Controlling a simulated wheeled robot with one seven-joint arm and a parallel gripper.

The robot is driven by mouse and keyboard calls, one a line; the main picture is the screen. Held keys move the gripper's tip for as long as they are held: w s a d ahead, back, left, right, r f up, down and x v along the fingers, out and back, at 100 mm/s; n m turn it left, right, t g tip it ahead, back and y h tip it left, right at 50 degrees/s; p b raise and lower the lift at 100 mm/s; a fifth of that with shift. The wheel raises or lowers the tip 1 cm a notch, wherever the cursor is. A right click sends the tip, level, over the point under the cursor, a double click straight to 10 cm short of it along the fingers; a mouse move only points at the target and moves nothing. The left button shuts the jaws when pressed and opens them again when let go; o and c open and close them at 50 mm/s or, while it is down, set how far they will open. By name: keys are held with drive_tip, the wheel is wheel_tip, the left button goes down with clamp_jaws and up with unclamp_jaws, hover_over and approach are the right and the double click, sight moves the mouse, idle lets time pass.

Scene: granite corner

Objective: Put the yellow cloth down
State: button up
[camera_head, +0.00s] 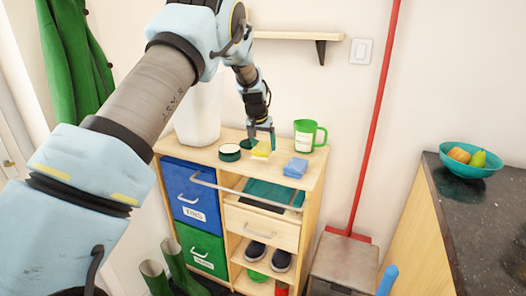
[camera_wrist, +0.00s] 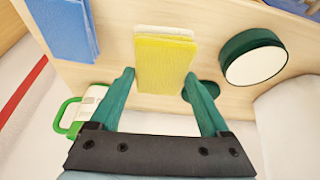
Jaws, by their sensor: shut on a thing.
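The yellow cloth (camera_head: 261,150) is a small folded pad at the top of the wooden cabinet (camera_head: 215,152). In the wrist view the yellow cloth (camera_wrist: 163,65) sits between the two teal fingers of my gripper (camera_wrist: 159,76), with a paler layer along its far edge. My gripper (camera_head: 262,130) points down and is shut on the cloth. The cloth is at or just above the cabinet top; I cannot tell whether it touches.
A dark green round tin (camera_head: 229,153) stands left of the cloth. A folded blue cloth (camera_head: 295,168) lies to the right, and a green mug (camera_head: 308,136) stands behind it. A white container (camera_head: 198,118) is at the back left. A metal rail (camera_head: 245,190) runs along the front.

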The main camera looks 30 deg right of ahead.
sight(262, 148)
drive_tip(key=shift+f+p, duration=0.5)
drive_tip(key=shift+f, duration=1.35)
drive_tip(key=o, duration=1)
drive_tip(key=shift+f, duration=0.1)
drive_tip(key=b+v, duration=0.4)
drive_tip(key=v, duration=0.6)
drive_tip(key=shift+s+r, duration=0.3)
drive_tip(key=s+a+n+y, duration=0.15)
drive_tip(key=a+n, duration=0.25)
drive_tip(key=a, duration=1.9)
drive_tip(key=s+a+n, duration=0.1)
drive_tip(key=s+a, duration=0.5)
drive_tip(key=a, duration=0.1)
drive_tip(key=s+a+f+n+g+y, duration=0.1)
drive_tip(key=s+a, duration=0.5)
drive_tip(key=a, duration=0.1)
drive_tip(key=s+a+f+n, duration=0.1)
drive_tip(key=s+a+n, duration=0.1)
drive_tip(key=s+a, duration=0.4)
drive_tip(key=shift+s+a+g+y, duration=0.1)
drive_tip(key=shift+a+g+y, duration=0.25)
drive_tip(key=shift+a, duration=0.2)
